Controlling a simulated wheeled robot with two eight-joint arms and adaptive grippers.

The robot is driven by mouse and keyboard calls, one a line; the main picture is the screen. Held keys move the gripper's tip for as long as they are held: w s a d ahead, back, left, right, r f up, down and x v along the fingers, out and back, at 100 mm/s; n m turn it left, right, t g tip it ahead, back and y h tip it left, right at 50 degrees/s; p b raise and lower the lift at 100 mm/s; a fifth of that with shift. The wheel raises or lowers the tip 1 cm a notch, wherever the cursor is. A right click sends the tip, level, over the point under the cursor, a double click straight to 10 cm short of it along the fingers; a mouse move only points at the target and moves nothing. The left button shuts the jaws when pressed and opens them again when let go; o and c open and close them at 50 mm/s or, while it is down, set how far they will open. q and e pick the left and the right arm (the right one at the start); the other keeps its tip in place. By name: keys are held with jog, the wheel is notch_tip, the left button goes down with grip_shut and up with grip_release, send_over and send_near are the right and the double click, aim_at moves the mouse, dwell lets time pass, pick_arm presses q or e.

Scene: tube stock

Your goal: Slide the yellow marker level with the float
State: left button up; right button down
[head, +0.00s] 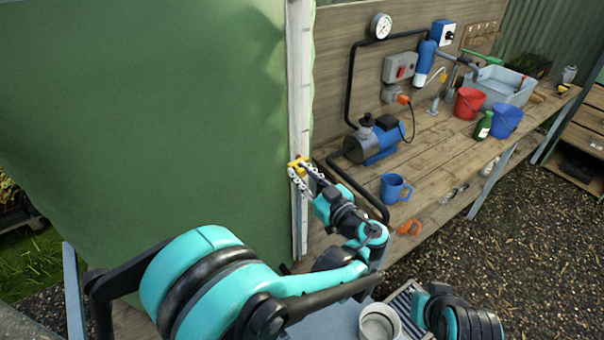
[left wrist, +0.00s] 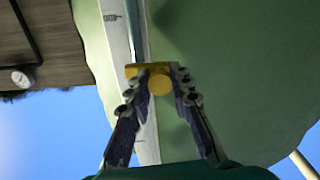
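The yellow marker (head: 298,163) sits on the white upright strip (head: 300,70) at the edge of the green tank. In the left wrist view the marker (left wrist: 159,84) shows a round knob and a flat crosspiece in front of the strip (left wrist: 115,30). My left gripper (head: 301,172) is at the marker, with one finger on each side of the knob. In the left wrist view the fingertips (left wrist: 159,78) lie close against the knob and appear closed on it. I cannot make out the float in either view. My right gripper is out of view.
The green tank (head: 150,110) fills the left. A wooden bench (head: 440,150) on the right holds a blue pump (head: 380,140), a blue mug (head: 394,188), buckets and a grey basin (head: 500,85). A black pipe (head: 350,85) runs right of the strip.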

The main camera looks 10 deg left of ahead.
pick_arm(q)
jog(key=o, duration=0.4)
jog(key=v, duration=0.7)
jog(key=shift+s+d, duration=0.2)
